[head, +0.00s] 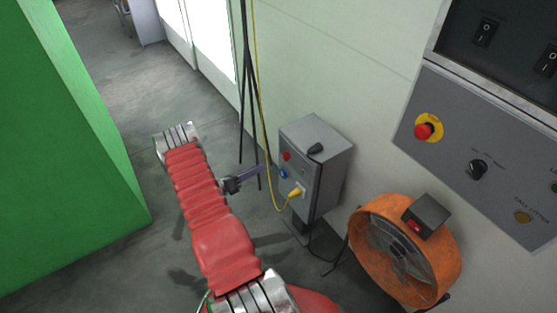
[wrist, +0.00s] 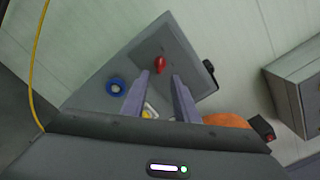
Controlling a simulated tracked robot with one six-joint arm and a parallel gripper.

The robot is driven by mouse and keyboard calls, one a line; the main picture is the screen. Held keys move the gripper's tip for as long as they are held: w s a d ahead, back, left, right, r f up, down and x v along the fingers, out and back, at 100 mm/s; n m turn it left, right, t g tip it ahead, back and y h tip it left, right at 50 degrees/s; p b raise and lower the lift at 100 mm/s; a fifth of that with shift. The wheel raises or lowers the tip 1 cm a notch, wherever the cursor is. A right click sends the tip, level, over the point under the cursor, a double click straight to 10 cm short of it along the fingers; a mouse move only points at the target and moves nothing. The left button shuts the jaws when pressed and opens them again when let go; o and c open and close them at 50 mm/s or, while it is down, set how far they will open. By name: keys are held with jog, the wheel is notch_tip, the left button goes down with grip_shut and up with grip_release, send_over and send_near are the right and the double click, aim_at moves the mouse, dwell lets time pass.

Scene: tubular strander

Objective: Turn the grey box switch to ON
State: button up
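The grey box (head: 327,172) stands by the wall in the head view. A small red switch (head: 286,156) sits on its front face, above a blue socket (head: 283,174) and a yellow plug (head: 296,192). My gripper (head: 261,168) is to the left of the box, fingers pointing at its front. In the wrist view the red switch (wrist: 160,65) shows just beyond and between the fingertips of my gripper (wrist: 160,75). The fingers are apart, with nothing between them. I cannot read any ON or OFF marking. The fingers partly hide the yellow plug.
A yellow cable (head: 262,100) hangs beside black cables (head: 249,90) left of the box. An orange fan (head: 366,235) stands to its right. A control panel (head: 480,150) with a red button is on the wall. A green machine side (head: 60,150) is at left.

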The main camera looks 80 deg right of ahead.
aim_at(286, 157)
jog(key=x, duration=1)
jog(key=shift+s+d, duration=0.2)
grip_shut()
dwell(0.3)
